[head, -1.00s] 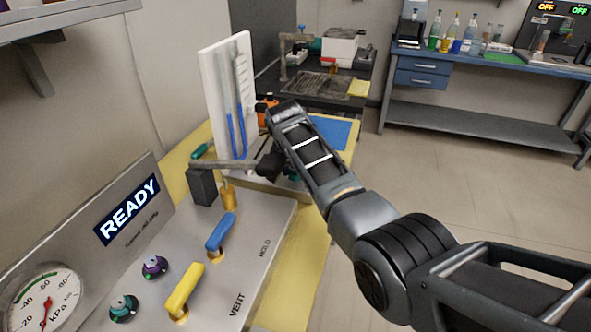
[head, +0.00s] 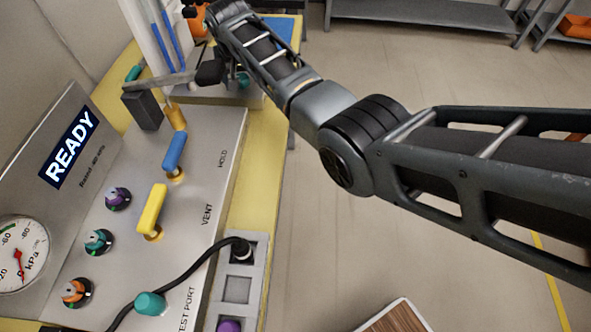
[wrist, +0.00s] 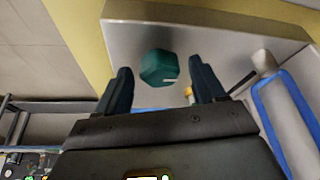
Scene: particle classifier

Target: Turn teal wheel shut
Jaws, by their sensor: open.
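The teal wheel (wrist: 158,66) is a faceted knob on a pale grey plate in the wrist view. My gripper (wrist: 160,72) is open, with one dark finger on each side of the wheel. Gaps show between the wheel and both fingers; the depth between them is hard to judge. In the head view a small teal part (head: 243,80), apparently the same wheel, shows beside my arm at the foot of the white tube board. My fingers are hidden or unclear there.
A grey lever (head: 160,82) with a black end lies close to my arm. The console has a blue handle (head: 174,152), a yellow handle (head: 152,210) and a teal knob (head: 98,241). A blue-edged tube (wrist: 285,115) stands right of my fingers.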

